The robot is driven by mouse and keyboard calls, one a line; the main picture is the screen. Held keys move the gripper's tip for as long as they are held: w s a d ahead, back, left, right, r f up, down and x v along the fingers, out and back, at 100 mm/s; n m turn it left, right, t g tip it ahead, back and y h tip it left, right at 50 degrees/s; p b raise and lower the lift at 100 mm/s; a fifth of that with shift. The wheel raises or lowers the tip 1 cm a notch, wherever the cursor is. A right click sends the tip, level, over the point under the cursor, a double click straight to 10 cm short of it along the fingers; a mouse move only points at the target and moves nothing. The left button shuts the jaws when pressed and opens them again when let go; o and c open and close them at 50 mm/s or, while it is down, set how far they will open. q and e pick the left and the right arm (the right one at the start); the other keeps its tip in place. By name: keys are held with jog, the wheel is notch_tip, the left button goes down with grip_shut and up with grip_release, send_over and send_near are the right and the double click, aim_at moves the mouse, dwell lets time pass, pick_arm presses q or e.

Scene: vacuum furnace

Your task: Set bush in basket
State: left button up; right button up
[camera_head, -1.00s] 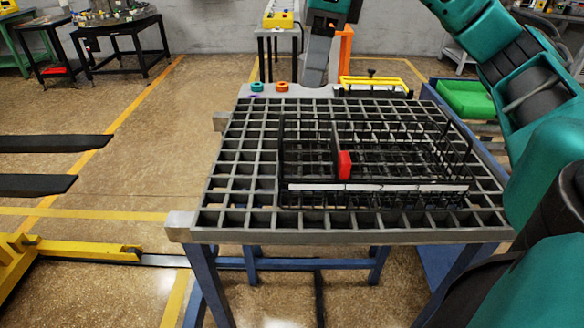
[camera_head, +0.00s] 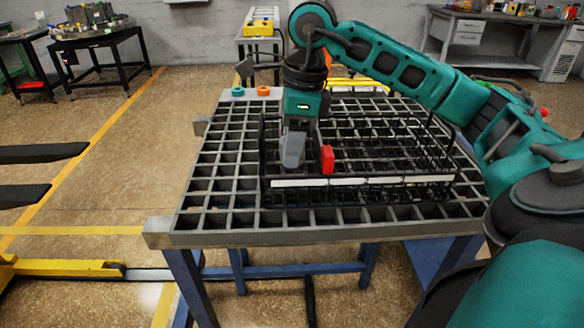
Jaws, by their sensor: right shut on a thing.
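A black wire basket (camera_head: 440,178) with pale label strips along its front stands on a grey grid-top table (camera_head: 215,190). A red block (camera_head: 328,158) sits in the basket at the divider. My right gripper (camera_head: 291,158) points down over the left compartment of the basket, just left of the red block. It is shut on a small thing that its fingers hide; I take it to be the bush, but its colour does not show. A teal ring-shaped bush (camera_head: 238,91) and an orange one (camera_head: 263,91) lie at the table's back left. My left gripper is not in view.
A yellow-rimmed tray (camera_head: 352,84) stands behind the basket, partly hidden by my right arm. The left side of the grid top is clear. Dark forks (camera_head: 40,153) stick in from the left, away from the table.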

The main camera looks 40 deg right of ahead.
jog(key=shift+f, duration=2.3)
jog(key=shift+f+b, duration=0.15)
jog(key=shift+b, duration=0.2)
jog(key=o, duration=1.3)
